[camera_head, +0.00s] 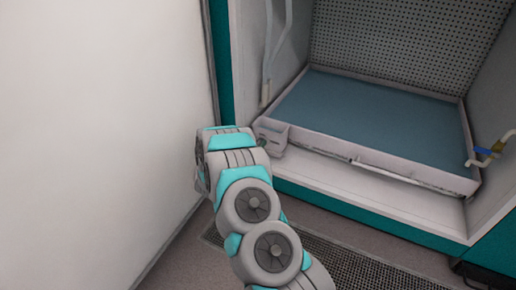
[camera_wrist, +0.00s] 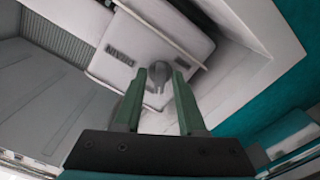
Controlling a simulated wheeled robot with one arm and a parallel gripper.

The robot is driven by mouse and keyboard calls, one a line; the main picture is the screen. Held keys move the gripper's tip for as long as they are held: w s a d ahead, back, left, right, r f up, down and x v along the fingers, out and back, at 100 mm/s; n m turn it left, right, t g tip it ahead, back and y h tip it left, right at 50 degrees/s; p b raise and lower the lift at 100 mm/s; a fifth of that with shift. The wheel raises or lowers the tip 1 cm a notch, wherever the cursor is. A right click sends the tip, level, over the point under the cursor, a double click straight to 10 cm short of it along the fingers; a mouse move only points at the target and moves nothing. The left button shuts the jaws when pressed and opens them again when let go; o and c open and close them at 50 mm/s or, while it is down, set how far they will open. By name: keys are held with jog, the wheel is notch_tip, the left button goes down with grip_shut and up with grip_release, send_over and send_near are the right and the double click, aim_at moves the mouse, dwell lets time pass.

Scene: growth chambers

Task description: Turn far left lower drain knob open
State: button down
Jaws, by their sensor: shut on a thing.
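In the head view, the pale housing (camera_head: 274,132) sits at the front left corner of a wide tray.
The tray (camera_head: 400,170) has a blue-grey surface inside and lies in an open chamber with a perforated back wall (camera_head: 410,40). A blue-handled yellow valve (camera_head: 490,152) is at the right. Pale hoses (camera_head: 268,50) hang at the left. A white wall (camera_head: 95,130) stands close on the left.

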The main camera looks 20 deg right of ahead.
jog(key=m+b, duration=0.2)
jog(key=m, duration=0.3)
jog(key=shift+m+b, duration=0.3)
jog(key=shift+m, duration=0.1)
dwell(0.4)
jog(key=c, duration=0.9)
grip_release()
jog(key=shift+r, duration=0.1)
jog(key=shift+a, duration=0.1)
jog(key=v, duration=0.7)
jog(key=shift+s+a+p, duration=0.25)
jog(key=shift+p, duration=0.05)
